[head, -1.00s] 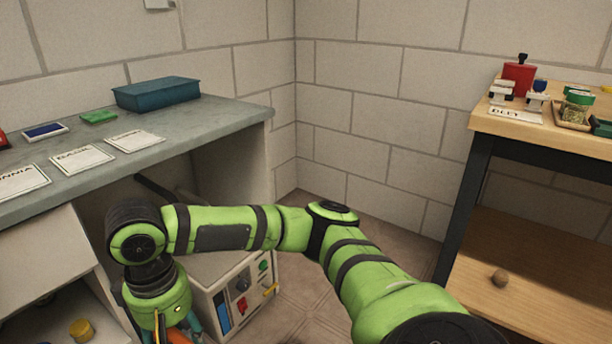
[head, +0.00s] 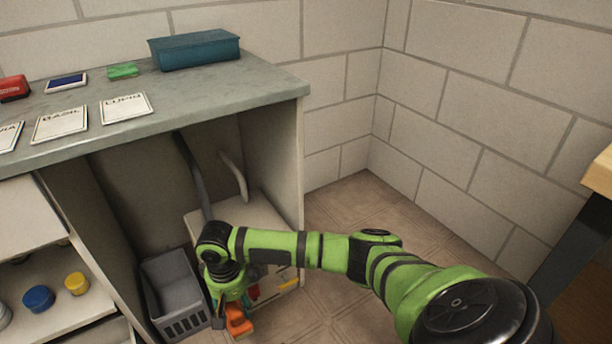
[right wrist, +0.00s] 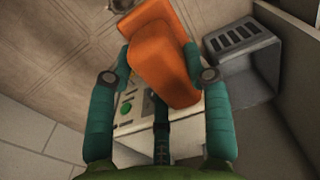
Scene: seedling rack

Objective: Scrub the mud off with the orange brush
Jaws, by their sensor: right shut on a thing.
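My right gripper (head: 229,309) hangs low in front of the opening under the grey bench, at the bottom of the head view. It is shut on the orange brush (head: 239,324). In the right wrist view the orange brush (right wrist: 163,62) sits between the teal fingers of the gripper (right wrist: 150,76); its bristles cannot be made out. I cannot make out mud on any surface. My left gripper is not in view.
A white box with buttons (head: 272,284) stands on the floor behind my right arm. A grey slotted crate (head: 168,283) is left of the gripper. The bench top (head: 215,97) carries cards and a blue-green bin (head: 195,50). Open floor (head: 345,215) lies to the right.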

